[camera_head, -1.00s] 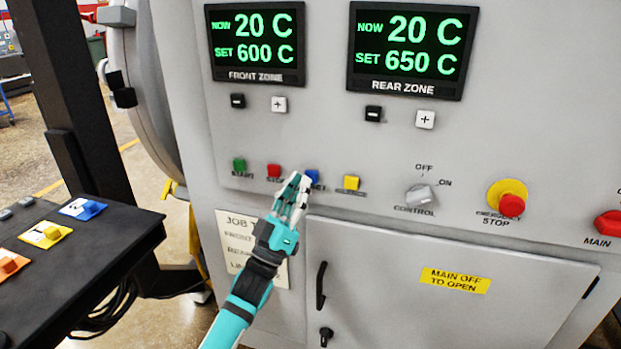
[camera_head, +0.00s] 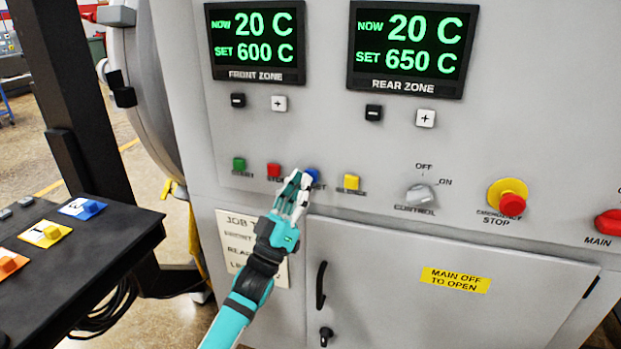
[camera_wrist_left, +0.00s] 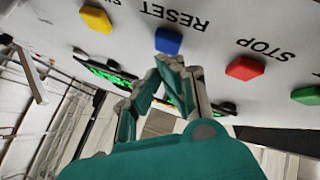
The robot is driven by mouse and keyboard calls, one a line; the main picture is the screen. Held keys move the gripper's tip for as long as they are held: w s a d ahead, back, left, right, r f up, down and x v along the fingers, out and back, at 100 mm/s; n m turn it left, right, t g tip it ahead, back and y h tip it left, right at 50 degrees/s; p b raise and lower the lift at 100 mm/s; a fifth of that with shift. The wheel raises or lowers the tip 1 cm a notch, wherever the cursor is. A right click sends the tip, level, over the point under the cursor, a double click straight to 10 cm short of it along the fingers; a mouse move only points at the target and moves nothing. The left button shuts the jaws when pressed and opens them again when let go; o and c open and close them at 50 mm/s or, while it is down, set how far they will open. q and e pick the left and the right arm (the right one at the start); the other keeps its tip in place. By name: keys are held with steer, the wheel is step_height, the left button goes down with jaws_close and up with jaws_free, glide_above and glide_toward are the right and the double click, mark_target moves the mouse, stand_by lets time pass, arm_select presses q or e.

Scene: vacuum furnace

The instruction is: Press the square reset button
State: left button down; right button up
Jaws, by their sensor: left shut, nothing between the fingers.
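The blue square button (camera_head: 312,174) is on the grey furnace panel, in the row of buttons below the front zone display. In the left wrist view the blue button (camera_wrist_left: 168,40) has the word RESET beside it, upside down. My left gripper (camera_head: 298,178) is shut and empty, its fingertips just left of and below the blue button, partly covering it and its label. In the left wrist view the fingertips (camera_wrist_left: 170,62) lie just below the blue button; I cannot tell whether they touch it. My right gripper is not in view.
A red stop button (camera_head: 274,170) and a green button (camera_head: 239,164) are to the left, a yellow button (camera_head: 351,182) to the right. Further right are the control knob (camera_head: 420,194) and emergency stop (camera_head: 508,197). A black table (camera_head: 95,255) stands at left.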

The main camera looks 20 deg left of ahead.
arm_select(q)
steer(key=shift+w, duration=0.6)
stand_by(0.7)
steer(key=shift+s, duration=0.15)
stand_by(0.3)
steer(key=shift+s, duration=0.75)
steer(key=s+p, duration=0.2)
steer(key=s, duration=0.3)
steer(key=shift+a+p, duration=0.1)
steer(key=shift+p, duration=0.3)
